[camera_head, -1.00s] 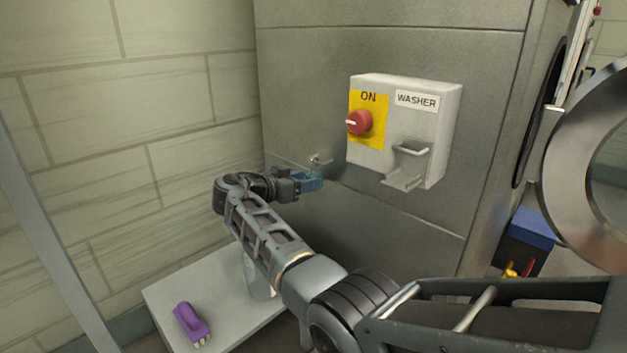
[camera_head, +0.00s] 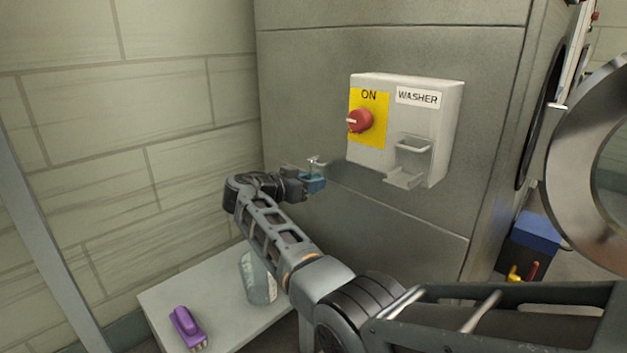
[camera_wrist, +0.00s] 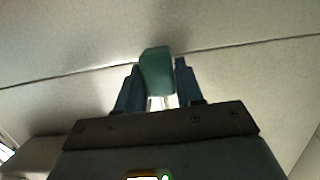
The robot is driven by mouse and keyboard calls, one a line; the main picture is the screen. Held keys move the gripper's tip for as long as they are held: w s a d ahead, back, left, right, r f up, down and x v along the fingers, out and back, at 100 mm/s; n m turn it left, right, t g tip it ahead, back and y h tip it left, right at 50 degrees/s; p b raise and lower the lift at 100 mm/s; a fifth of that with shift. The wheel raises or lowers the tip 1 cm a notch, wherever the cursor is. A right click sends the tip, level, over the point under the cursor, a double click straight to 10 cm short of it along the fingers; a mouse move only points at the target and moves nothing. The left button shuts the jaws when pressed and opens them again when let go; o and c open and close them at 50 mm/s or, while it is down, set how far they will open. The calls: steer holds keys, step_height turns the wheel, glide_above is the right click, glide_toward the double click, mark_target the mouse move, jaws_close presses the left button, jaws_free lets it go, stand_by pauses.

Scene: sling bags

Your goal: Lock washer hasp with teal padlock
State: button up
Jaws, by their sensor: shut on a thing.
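The teal padlock (camera_head: 314,182) is between the two fingers of my gripper (camera_head: 309,184), in front of the grey panel and left of the washer box. Its metal shackle points up in the head view. In the wrist view the teal padlock body (camera_wrist: 157,70) shows between the blue fingers (camera_wrist: 155,88). The washer hasp (camera_head: 407,160) is a metal bracket with a loop on the lower right of the white box (camera_head: 440,110) labelled WASHER. The padlock is apart from the hasp, to its left and slightly lower.
A red knob (camera_head: 360,121) sits on the box's yellow ON plate. A purple object (camera_head: 187,327) and a pale translucent bag (camera_head: 260,280) are on the low table (camera_head: 232,322). A large round metal door (camera_head: 580,150) stands at right. The panel between padlock and box is clear.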

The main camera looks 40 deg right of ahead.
jaws_close()
steer(key=shift+r, duration=0.15)
steer(key=shift+r+p, duration=0.65)
steer(key=shift+r, duration=0.55)
steer(key=a, duration=0.8)
steer(key=shift+s+b, duration=0.15)
steer(key=shift+b, duration=0.3)
stand_by(0.5)
